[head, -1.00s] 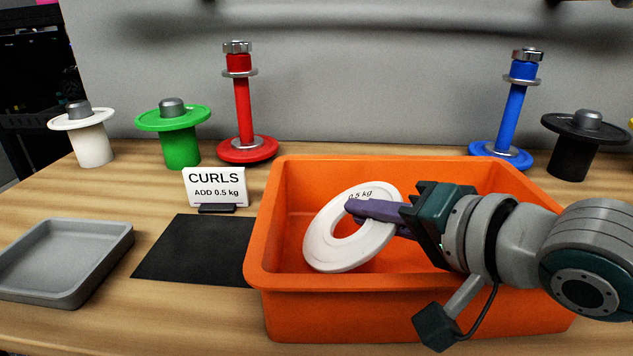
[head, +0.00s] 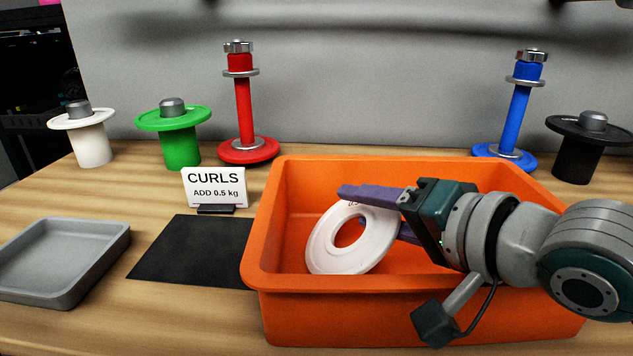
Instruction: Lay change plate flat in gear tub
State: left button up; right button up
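The white change plate (head: 325,245), marked with partly hidden lettering, is inside the orange gear tub (head: 420,310). It is tilted, with its lower edge toward the tub's near left and its upper right edge raised by the gripper. My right gripper (head: 385,212) reaches in from the right with its purple fingers spread. One finger passes above the plate's top edge and covers part of it; the other shows behind its right side. I cannot tell whether the plate touches a finger. My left gripper is not in view.
A CURLS sign (head: 215,187), black mat (head: 190,250) and grey tray (head: 62,262) are left of the tub. Behind stand red (head: 243,110) and blue (head: 516,115) dumbbell handles, with white (head: 88,140), green (head: 178,135) and black (head: 580,150) plate stands.

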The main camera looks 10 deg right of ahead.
jog(key=shift+s+d+f, duration=0.1)
jog(key=shift+s+f, duration=0.15)
jog(key=shift+f, duration=0.4)
jog(key=shift+s+f, duration=0.2)
jog(key=shift+f, duration=0.4)
jog(key=shift+s+r, duration=0.1)
jog(key=shift+r, duration=0.2)
jog(key=r+p+v, duration=0.2)
jog(key=v, duration=0.7)
jog(key=shift+p, duration=0.3)
jog(key=shift+r, duration=0.15)
